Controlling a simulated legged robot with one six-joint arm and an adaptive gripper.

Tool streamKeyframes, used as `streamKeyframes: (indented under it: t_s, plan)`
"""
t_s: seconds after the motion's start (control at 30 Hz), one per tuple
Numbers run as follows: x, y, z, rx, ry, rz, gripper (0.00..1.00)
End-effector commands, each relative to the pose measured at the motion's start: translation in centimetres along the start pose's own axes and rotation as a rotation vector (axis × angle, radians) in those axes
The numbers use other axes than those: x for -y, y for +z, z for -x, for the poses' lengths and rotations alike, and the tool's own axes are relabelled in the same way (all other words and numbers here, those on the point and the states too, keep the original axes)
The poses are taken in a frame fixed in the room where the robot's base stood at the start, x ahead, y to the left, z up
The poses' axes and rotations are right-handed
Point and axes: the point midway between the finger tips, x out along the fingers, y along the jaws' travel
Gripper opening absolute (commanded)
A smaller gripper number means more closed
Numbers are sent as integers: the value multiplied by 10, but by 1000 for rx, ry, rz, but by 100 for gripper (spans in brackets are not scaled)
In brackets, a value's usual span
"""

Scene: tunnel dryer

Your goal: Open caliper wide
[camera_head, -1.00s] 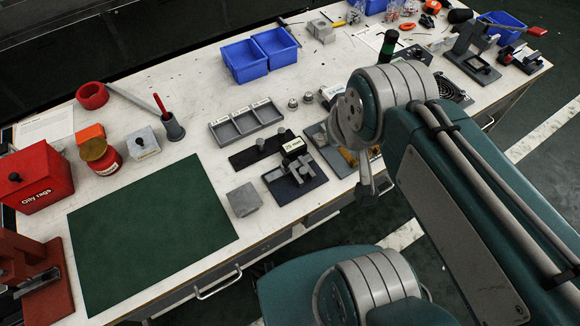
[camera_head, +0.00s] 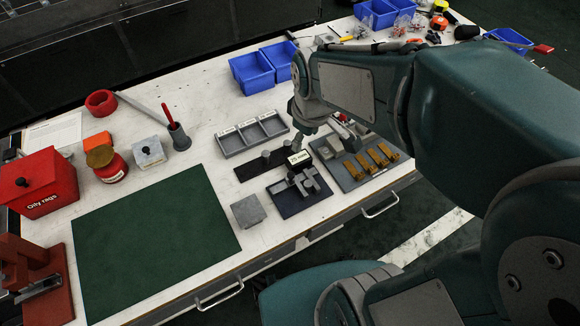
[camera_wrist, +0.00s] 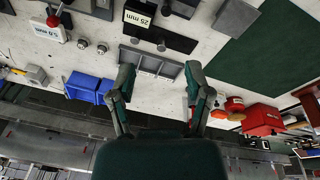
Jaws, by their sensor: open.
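No thing in view is plainly marked as a caliper. The likeliest one is a black bar with two grey knobs (camera_head: 262,161), lying on the bench in the head view. It also shows in the wrist view (camera_wrist: 165,33). A white "25 mm" label (camera_head: 299,157) stands by its right end. I cannot tell how far apart its jaws are. My gripper (camera_head: 303,128) is above the bench behind that label, partly hidden by my arm.
A grey three-compartment tray (camera_head: 226,143) lies behind the bar. A dark fixture with grey blocks (camera_head: 289,204) and a grey block (camera_head: 248,211) are in front. A plate with brass pieces (camera_head: 345,181) is at right. The green mat (camera_head: 150,250) is bare. Blue bins (camera_head: 251,73) stand behind.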

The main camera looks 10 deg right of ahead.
Motion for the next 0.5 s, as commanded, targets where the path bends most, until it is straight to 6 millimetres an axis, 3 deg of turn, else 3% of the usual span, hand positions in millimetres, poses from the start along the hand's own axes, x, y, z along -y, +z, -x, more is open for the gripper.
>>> streamKeyframes:
  t_s: [0.1, 0.3, 0.5]
  plan:
    - [-2, -13, -33, 57, -46, 136, 65]
    - [-1, -28, -79, 117, -110, 334, 65]
    - [0, -32, -96, 133, -134, 404, 65]
